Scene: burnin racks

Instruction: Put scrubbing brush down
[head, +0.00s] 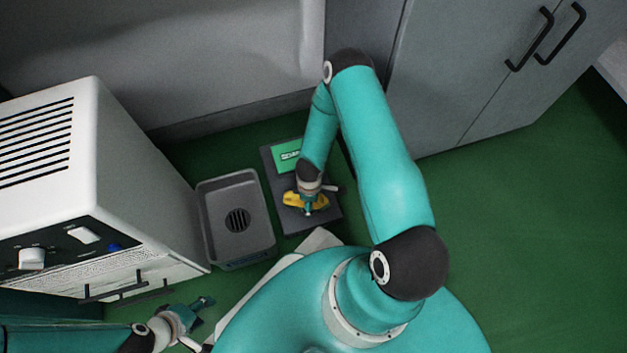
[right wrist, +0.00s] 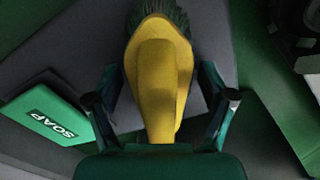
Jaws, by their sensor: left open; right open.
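The scrubbing brush (head: 292,198) has a yellow handle and dark green bristles. It lies on a dark grey mat (head: 326,222) on the green floor. In the right wrist view the brush (right wrist: 160,75) is between the spread fingers of my right gripper (right wrist: 160,100), with a gap on both sides. In the head view my right gripper (head: 309,208) is open just over the brush and partly hides it. My left gripper (head: 202,304) is open and empty at the lower left, away from the brush.
A green soap box (head: 286,151) lies on the same mat; its lettering shows in the right wrist view (right wrist: 45,113). A grey basin (head: 207,215) with a round grille is left of the mat. A white machine (head: 130,165) stands further left. Grey cabinets (head: 455,75) line the back right.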

